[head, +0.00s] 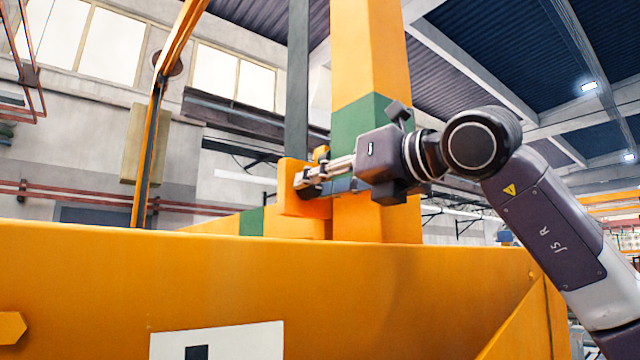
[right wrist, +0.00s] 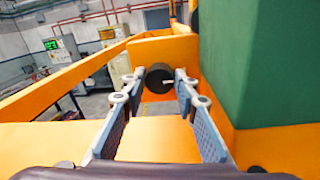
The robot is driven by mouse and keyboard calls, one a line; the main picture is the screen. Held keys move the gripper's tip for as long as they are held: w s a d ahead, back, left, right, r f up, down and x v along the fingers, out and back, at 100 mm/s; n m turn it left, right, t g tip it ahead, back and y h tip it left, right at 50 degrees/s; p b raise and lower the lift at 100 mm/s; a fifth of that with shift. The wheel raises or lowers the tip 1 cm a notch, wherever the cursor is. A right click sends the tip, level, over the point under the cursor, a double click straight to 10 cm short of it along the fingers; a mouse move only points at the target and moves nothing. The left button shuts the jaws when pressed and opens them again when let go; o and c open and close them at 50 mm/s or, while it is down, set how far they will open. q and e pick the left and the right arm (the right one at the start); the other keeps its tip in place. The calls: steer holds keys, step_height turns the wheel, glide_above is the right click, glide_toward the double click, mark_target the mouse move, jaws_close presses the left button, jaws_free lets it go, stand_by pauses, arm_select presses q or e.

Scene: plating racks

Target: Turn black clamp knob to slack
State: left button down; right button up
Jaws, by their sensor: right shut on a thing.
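The black clamp knob (right wrist: 158,76) shows in the right wrist view as a dark round cylinder with a small white mark on its right side. It sits between the tips of my right gripper (right wrist: 157,88), one finger on each side, and the gripper is shut on it. In the head view my right gripper (head: 308,180) reaches in from the right to an orange bracket (head: 292,196) beside the upright post. There the fingers hide most of the knob, so I cannot make out its shape. My left gripper is not in view.
A thick orange post with a green band (head: 362,108) stands right beside my right gripper. The green block (right wrist: 262,60) is close at the right in the wrist view. A wide orange beam (head: 300,285) crosses the front. A thin orange rail (head: 150,130) rises at the left.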

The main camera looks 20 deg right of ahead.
steer(key=shift+r+n, duration=0.1)
steer(key=shift+n, duration=0.2)
steer(key=shift+s+a+n+h+p, duration=0.1)
steer(key=shift+n+h+p, duration=0.25)
steer(key=shift+n+p, duration=2.45)
steer(key=shift+a+n+h+p, duration=0.1)
steer(key=shift+n+h+p, duration=0.25)
steer(key=shift+n, duration=5.25)
steer(key=o, duration=0.9)
steer(key=v, duration=1.2)
